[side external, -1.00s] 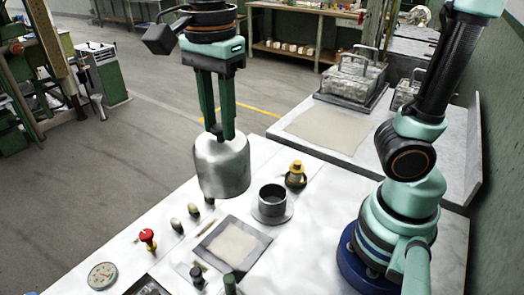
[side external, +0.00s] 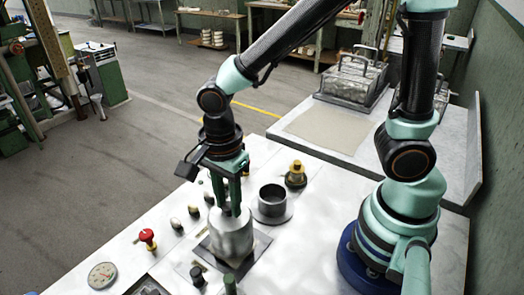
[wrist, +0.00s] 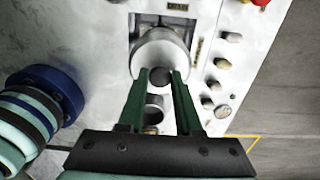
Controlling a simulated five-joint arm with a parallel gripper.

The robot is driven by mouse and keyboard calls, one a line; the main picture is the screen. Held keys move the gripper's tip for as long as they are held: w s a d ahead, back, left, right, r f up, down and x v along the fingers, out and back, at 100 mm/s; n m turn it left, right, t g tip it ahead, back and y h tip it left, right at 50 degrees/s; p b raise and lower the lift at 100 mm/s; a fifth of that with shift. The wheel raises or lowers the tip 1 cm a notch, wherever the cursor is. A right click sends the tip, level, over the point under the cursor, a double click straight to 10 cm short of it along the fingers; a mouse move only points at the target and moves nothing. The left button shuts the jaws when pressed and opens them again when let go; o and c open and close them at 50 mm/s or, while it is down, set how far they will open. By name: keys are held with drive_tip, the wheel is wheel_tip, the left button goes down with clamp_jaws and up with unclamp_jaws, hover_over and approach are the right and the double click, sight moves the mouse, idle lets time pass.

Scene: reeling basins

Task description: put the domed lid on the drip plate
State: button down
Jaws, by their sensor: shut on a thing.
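The domed lid (side external: 231,240) is a grey metal, drum-like cover with a dark knob on top. My gripper (side external: 229,207) is shut on that knob and holds the lid upright. The lid stands over the drip plate (side external: 262,242), a dark square plate whose edges show around it; its pale middle is hidden. I cannot tell whether the lid's rim touches the plate. In the wrist view the lid (wrist: 160,47) lies beyond the fingertips, with the knob (wrist: 160,77) between them and dark plate edges (wrist: 197,25) on both sides.
A dark, flanged cup (side external: 272,203) stands close behind the plate. A yellow-topped knob (side external: 296,176) is farther back. Several small knobs, a red valve (side external: 148,238) and a round gauge (side external: 102,276) line the left.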

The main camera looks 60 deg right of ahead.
drive_tip(key=shift+f, duration=0.9)
drive_tip(key=c, duration=0.6)
unclamp_jaws()
wheel_tip(320, 180, up, 11)
drive_tip(key=d+r+n+t, duration=0.4)
drive_tip(key=d+n, duration=1)
drive_tip(key=n, duration=0.4)
drive_tip(key=shift+w+d+t, duration=0.15)
drive_tip(key=shift+w+t, duration=0.1)
drive_tip(key=shift+t, duration=0.55)
